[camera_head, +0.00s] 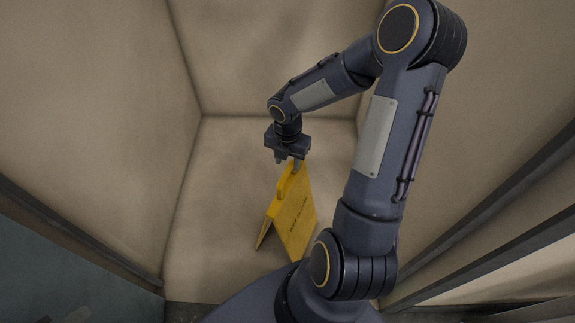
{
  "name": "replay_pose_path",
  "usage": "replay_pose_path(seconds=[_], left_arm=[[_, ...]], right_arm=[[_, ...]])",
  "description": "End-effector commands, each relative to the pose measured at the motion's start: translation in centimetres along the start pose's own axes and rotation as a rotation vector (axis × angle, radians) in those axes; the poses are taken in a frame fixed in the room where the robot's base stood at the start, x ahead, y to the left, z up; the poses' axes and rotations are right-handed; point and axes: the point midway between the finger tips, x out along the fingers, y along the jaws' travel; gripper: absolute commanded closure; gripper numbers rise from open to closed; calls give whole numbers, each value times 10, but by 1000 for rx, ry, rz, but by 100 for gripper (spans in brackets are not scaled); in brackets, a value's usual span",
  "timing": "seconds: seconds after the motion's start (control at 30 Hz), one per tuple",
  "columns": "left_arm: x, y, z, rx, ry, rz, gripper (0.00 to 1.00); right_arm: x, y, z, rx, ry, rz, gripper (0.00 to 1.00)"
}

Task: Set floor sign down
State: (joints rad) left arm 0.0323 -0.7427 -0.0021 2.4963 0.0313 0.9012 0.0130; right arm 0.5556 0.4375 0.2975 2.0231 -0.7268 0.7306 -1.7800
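A yellow A-shaped floor sign (297,222) with dark lettering is in the middle of the camera_head view. It is upright, with its two panels spread apart at the bottom, over the beige floor of a narrow enclosure. My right gripper (289,162) is right above the sign's top end, pointing down. Its two fingers are apart; the right one overlaps the top edge of the sign, and the left one shows beside it with no sign visible at its tip. Whether the right finger touches the sign is unclear. My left gripper is not in view.
Beige walls close in at the left (90,130), back (275,55) and right. Dark rails run along the lower left (75,235) and lower right (480,265). Bare floor (215,240) lies left of the sign. My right arm covers the area to its right.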

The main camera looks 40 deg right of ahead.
Motion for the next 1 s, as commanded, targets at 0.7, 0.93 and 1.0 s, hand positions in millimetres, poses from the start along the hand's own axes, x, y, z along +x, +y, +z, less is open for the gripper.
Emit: replay_pose_path(seconds=[0.7, 0.93, 1.0], left_arm=[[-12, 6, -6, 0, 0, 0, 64], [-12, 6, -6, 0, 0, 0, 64], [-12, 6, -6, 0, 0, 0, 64]], right_arm=[[-162, -46, -83, 1204, 97, 244, 60], [-194, -72, -148, 1884, 483, 311, 60], [-197, -75, -160, 1996, 578, 294, 60]])
